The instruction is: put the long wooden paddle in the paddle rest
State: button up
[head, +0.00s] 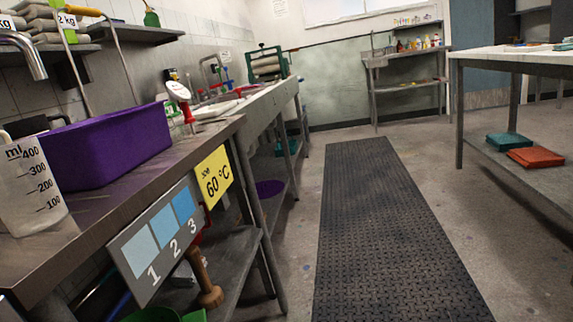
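My gripper does not show in the head view. I cannot make out a long wooden paddle or a paddle rest with certainty. A light brown wooden piece with a wide, rounded end (205,280) shows below the front edge of the left bench, beside the lower shelf. Its upper part is partly hidden by the sign with three blue squares, so I cannot tell what it is.
The left bench (95,235) carries a purple tub (105,150) and a clear measuring jug (30,190). A dark rubber mat (385,230) covers the clear aisle. A white-topped table (515,55) stands right, with folded cloths (535,157) on its lower shelf.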

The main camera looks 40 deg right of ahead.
aim_at(230, 188)
jog(key=i+l+z, duration=0.1)
jog(key=i+l, duration=0.2)
jog(key=i+l+z, duration=0.1)
jog(key=i+l, duration=0.15)
jog(key=i, duration=0.3)
jog(key=i+l+z, duration=0.1)
jog(key=i+l, duration=0.15)
jog(key=i, duration=0.15)
jog(key=i+l+z, duration=0.1)
jog(key=i, duration=0.35)
jog(key=l, duration=0.1)
